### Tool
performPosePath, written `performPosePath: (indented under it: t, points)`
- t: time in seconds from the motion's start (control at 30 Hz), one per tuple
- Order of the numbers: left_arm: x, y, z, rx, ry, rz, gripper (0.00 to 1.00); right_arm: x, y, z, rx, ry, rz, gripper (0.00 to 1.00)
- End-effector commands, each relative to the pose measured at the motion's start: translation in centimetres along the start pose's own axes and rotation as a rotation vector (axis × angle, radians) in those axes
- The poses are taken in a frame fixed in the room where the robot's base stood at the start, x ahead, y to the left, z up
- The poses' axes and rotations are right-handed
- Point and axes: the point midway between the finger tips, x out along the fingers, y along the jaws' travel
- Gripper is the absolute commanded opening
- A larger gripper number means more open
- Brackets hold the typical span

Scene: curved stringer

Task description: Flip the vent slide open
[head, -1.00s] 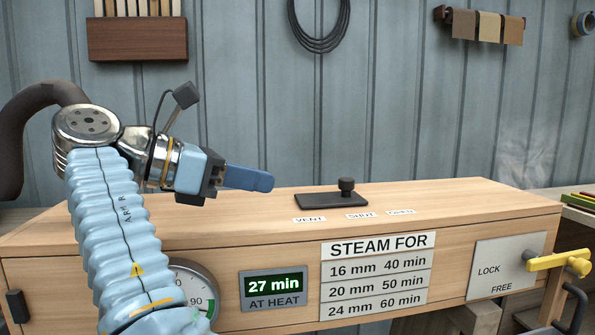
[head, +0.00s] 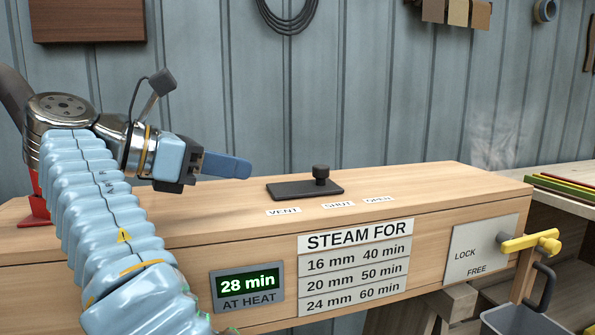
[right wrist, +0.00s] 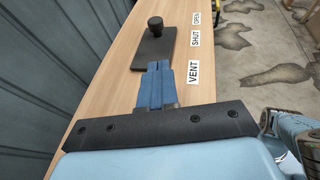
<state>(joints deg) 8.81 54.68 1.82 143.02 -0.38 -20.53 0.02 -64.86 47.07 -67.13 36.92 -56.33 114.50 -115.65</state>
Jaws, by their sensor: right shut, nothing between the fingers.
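The vent slide is a flat dark plate (head: 290,190) with a round black knob (head: 321,172) at its right end. It lies on top of the wooden steam box (head: 420,185), behind the labels VENT (head: 283,211), SHUT (head: 338,204) and OPEN (head: 380,199). The knob stands roughly behind SHUT. My right gripper (head: 250,168) is shut and empty, its blue fingers pointing right, just left of the plate and apart from the knob. In the right wrist view, the fingers (right wrist: 155,75) point at the plate's near end, with the knob (right wrist: 155,24) beyond. My left gripper is out of view.
A yellow lever (head: 530,241) sits on the LOCK/FREE plate at the box's right front. A timer (head: 248,286) reads 28 min. Faint steam shows behind the right end. The box top right of the knob is clear.

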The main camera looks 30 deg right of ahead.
Motion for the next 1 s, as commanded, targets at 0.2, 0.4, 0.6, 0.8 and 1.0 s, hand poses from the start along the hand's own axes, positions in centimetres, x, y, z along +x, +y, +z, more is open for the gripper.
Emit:
performPosePath:
  t: [0.2, 0.4, 0.6, 0.8, 1.0]
  points:
    - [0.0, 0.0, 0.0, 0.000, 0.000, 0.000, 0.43, 3.1, 0.0, -0.1, -0.006, -0.008, 0.011, 0.00]
    - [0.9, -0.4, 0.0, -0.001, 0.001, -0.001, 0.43, 7.5, 0.1, -0.3, -0.002, -0.010, 0.011, 0.00]
    - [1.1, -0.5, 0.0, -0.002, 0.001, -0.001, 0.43, 10.2, 0.2, 0.8, -0.002, -0.009, 0.012, 0.00]
    - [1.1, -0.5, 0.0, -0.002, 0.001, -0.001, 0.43, 11.3, 0.2, 1.2, -0.002, -0.011, 0.012, 0.00]
    - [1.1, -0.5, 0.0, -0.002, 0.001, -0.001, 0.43, 11.4, 0.2, 1.2, -0.002, -0.011, 0.012, 0.00]
